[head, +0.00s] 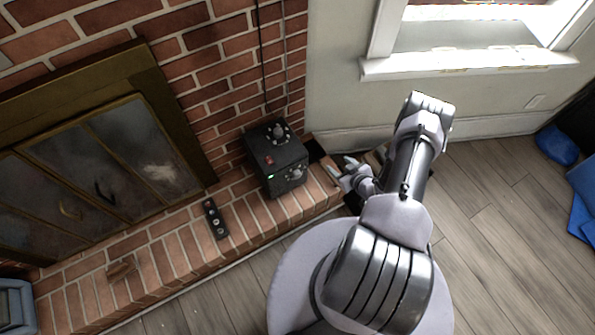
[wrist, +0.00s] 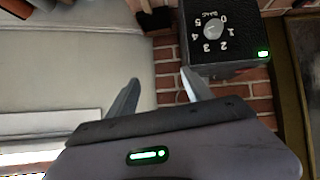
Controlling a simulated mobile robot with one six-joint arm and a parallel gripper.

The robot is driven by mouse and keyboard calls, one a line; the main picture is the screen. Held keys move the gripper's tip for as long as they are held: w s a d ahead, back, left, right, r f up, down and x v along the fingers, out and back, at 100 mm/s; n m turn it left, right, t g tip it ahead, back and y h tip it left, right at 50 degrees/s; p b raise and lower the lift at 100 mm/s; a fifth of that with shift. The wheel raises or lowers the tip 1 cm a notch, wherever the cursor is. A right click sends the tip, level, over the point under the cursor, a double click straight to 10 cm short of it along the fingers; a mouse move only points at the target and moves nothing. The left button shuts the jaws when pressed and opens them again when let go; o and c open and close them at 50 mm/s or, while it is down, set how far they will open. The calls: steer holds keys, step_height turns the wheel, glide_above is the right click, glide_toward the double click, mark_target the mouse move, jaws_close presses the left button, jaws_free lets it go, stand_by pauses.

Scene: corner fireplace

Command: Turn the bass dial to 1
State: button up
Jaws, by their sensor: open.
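A black box (head: 276,158) stands on the brick hearth. The bass dial (wrist: 213,28) is a round grey knob on one of its faces, with white numbers around it and the word "BASS", upside down in the wrist view. In the head view it appears as a small knob (head: 295,173) on the box's front. I cannot tell which number it points to. My gripper (head: 342,171) is open and empty, to the right of the box and apart from it. Its two fingertips also show in the wrist view (wrist: 160,78), below and left of the dial.
Another knob (head: 279,131) sits on the box's top, with cables running up the brick wall behind. A dark remote (head: 215,220) lies on the hearth (head: 170,255) to the left. A green light (wrist: 263,53) glows near the box's corner. Wooden floor (head: 490,220) is open on the right.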

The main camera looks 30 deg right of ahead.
steer(key=s+a+f+t+y, duration=0.1)
steer(key=s+a+f, duration=0.25)
steer(key=a, duration=0.25)
steer(key=s+a+f+t, duration=0.1)
steer(key=s+a+f, duration=0.2)
steer(key=s+a, duration=0.15)
steer(key=b, duration=0.5)
glide_toward(298, 177)
steer(key=shift+t, duration=0.3)
steer(key=x, duration=0.8)
steer(key=shift+s+f, duration=0.2)
steer(key=shift+f, duration=0.15)
steer(key=shift+w, duration=0.4)
steer(key=shift+d, duration=0.1)
